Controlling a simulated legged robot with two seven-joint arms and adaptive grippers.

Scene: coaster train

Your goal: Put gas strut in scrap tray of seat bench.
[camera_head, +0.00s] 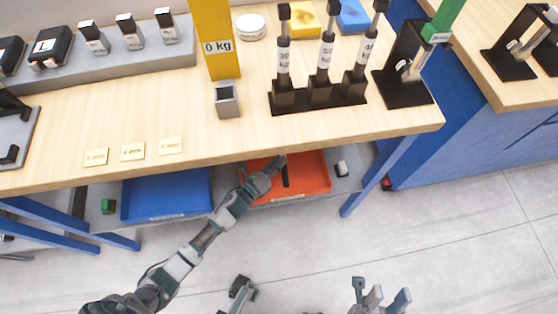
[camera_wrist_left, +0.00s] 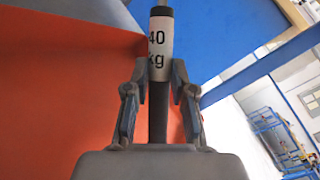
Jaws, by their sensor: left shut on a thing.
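The gas strut is in my left gripper (camera_head: 276,165), its white label reading "40 kg" (camera_wrist_left: 160,45) in the left wrist view. The left gripper's fingers stand on either side of the strut's dark rod. In the head view a short dark piece of the strut (camera_head: 285,178) shows beside the gripper, over the orange-red tray (camera_head: 315,175) on the shelf under the seat bench (camera_head: 350,130). Whether the strut touches the tray floor cannot be told. My right gripper (camera_head: 380,292) seems to be low at the bottom edge; its jaws are unclear.
A blue tray (camera_head: 165,195) lies left of the orange-red one. On the bench top a black rack (camera_head: 318,97) holds three upright struts. The bench's front edge overhangs the trays. The floor in front is mostly clear.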

